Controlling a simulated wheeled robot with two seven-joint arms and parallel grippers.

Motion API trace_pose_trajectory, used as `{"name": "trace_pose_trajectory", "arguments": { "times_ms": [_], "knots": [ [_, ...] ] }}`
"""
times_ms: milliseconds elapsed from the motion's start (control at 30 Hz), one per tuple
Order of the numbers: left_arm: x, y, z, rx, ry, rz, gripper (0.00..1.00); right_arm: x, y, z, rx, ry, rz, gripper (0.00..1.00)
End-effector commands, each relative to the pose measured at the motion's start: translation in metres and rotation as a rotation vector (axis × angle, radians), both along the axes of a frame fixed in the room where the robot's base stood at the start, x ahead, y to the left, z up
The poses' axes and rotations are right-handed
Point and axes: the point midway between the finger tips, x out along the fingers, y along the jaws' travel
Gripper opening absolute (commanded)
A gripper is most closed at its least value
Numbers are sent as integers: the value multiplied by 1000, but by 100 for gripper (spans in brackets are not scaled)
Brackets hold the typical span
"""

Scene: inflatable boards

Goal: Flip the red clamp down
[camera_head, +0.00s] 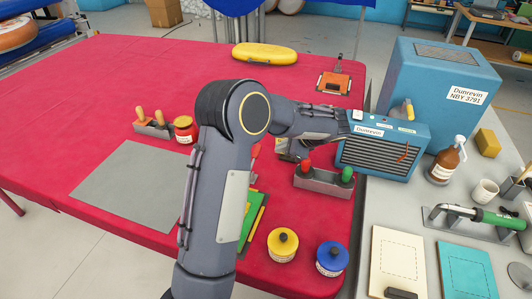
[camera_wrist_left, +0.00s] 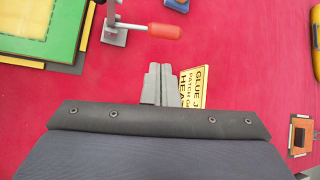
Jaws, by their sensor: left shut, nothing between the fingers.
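The red clamp shows in the left wrist view as a red handle (camera_wrist_left: 165,31) reaching right from a grey metal bracket (camera_wrist_left: 115,28), beside a green board (camera_wrist_left: 38,22). In the head view only a bit of the red handle (camera_head: 256,149) shows past my left arm, standing above the green board (camera_head: 249,217). My left gripper (camera_wrist_left: 162,72) is shut and empty; its fingertips lie just below the handle in the left wrist view, apart from it in the picture. My arm hides most of the clamp in the head view. My right gripper is out of view.
A yellow label (camera_wrist_left: 194,88) lies beside my fingers. A grey tray (camera_head: 323,182) with red and green handled tools, a yellow jar (camera_head: 282,245) and a blue jar (camera_head: 331,259) stand nearby. A blue machine (camera_head: 383,152) is at the right. A grey mat (camera_head: 130,185) lies at the left.

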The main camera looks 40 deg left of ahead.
Motion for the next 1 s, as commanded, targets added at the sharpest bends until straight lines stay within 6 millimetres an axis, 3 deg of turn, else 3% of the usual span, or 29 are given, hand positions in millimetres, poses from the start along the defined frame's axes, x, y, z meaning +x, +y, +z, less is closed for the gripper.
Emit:
{"name": "trace_pose_trajectory", "arguments": {
  "times_ms": [167,567,1000],
  "knots": [
    [13,-1,-7,53,29,-36,0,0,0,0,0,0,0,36],
    [13,3,-10,53,30,-35,0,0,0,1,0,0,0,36],
    [14,56,-58,51,31,-34,0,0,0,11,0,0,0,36]
  ]
}}
